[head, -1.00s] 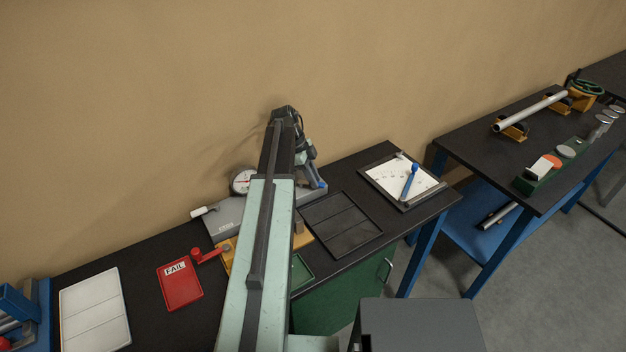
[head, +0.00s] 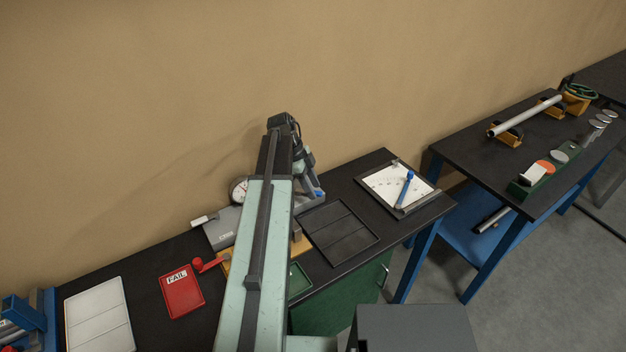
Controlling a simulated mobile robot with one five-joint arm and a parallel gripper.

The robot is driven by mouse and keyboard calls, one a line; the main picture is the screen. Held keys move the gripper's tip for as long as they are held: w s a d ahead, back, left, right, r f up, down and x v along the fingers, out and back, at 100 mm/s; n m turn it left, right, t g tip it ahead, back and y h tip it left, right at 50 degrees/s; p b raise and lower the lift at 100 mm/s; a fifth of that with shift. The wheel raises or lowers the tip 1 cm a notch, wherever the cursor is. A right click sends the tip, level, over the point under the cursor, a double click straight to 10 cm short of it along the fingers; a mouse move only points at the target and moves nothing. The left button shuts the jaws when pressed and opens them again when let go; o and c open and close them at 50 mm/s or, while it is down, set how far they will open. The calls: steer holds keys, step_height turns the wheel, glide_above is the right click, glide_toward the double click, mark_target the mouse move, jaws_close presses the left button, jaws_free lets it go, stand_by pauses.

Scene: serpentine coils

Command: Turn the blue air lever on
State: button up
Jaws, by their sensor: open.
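A small blue part (head: 318,194), which looks like the blue air lever, shows at the right end of the grey test fixture (head: 224,229) on the black bench. Its exact position is too small to read. My gripper (head: 308,172) points down just above and beside the blue part, behind my pale green arm. The fingertips are small and partly hidden, and I cannot tell whether they touch the blue part. I see nothing held in them. My arm hides the middle of the fixture.
A dial gauge (head: 238,189) and a white-ended handle (head: 202,220) are at the fixture's left. A second bench (head: 470,139) stands right.

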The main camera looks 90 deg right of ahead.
steer(key=a+r, duration=0.1)
steer(key=a, duration=1.1)
steer(key=shift+w+a+p, duration=0.2)
steer(key=shift+a+p, duration=0.05)
steer(key=shift+p, duration=0.2)
